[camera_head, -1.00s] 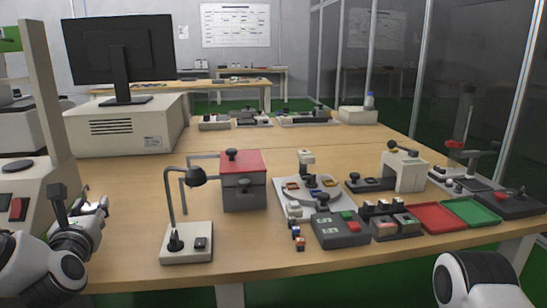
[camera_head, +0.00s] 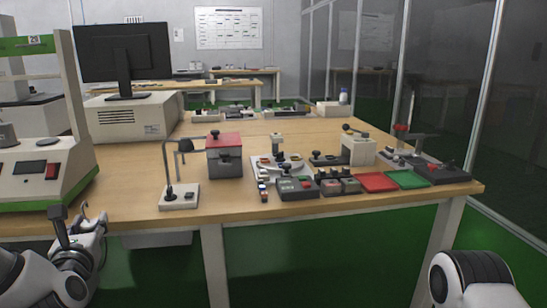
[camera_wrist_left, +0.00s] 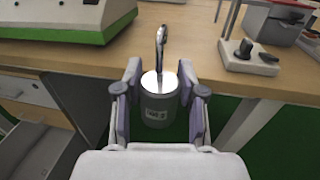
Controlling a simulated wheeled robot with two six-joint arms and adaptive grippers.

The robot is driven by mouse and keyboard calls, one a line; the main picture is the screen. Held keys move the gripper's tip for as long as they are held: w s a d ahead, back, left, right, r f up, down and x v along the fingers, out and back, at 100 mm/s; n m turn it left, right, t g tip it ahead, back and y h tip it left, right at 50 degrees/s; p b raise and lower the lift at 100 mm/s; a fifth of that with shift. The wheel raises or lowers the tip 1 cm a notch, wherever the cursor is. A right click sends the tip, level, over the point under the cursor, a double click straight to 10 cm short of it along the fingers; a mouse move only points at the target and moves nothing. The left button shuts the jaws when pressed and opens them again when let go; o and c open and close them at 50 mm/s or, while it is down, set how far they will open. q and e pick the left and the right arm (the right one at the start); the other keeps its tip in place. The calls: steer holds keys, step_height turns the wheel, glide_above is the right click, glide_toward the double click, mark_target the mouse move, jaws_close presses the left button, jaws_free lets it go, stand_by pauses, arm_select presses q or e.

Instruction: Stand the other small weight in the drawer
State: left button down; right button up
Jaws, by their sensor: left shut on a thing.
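My left gripper (camera_head: 93,218) is in front of the table's left part in the head view. In the left wrist view its two fingers (camera_wrist_left: 163,103) are shut on a small grey cylindrical weight (camera_wrist_left: 157,108) with a shiny metal hook on top. The weight hangs upright, just off the table's front edge, above the green floor. An open grey drawer (camera_wrist_left: 42,150) seems to show low at the left in the wrist view; its inside is only partly seen. My right gripper is out of view; only a part of my right arm shows.
The wooden table (camera_head: 130,205) bears a green-and-white machine (camera_head: 45,175), a small lamp-like stand (camera_head: 178,195), a red-topped grey box (camera_head: 225,160), and red (camera_head: 378,182) and green (camera_head: 407,179) trays. A pale drawer front (camera_wrist_left: 25,90) is under the table edge.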

arm_select(q)
steer(key=d+f+m+t+h, duration=0.1)
steer(key=d+f+m+h, duration=0.25)
steer(key=f, duration=0.65)
steer(key=d+f+m+h, duration=0.2)
steer(key=d+f+h, duration=0.25)
steer(key=f, duration=0.55)
steer(key=s+d+f+m+g+h, duration=0.2)
steer(key=s+d+m+h, duration=0.3)
steer(key=d+h, duration=0.3)
steer(key=s+d+r+m+g+h, duration=0.3)
steer(key=s+d+m+g+h, duration=0.2)
steer(key=h, duration=0.1)
step_height(320, 180, up, 22)
steer(key=p, duration=2.8)
steer(key=shift+s+d+r+p, duration=0.15)
steer(key=shift+s+d+p, duration=0.15)
steer(key=shift+p, duration=0.1)
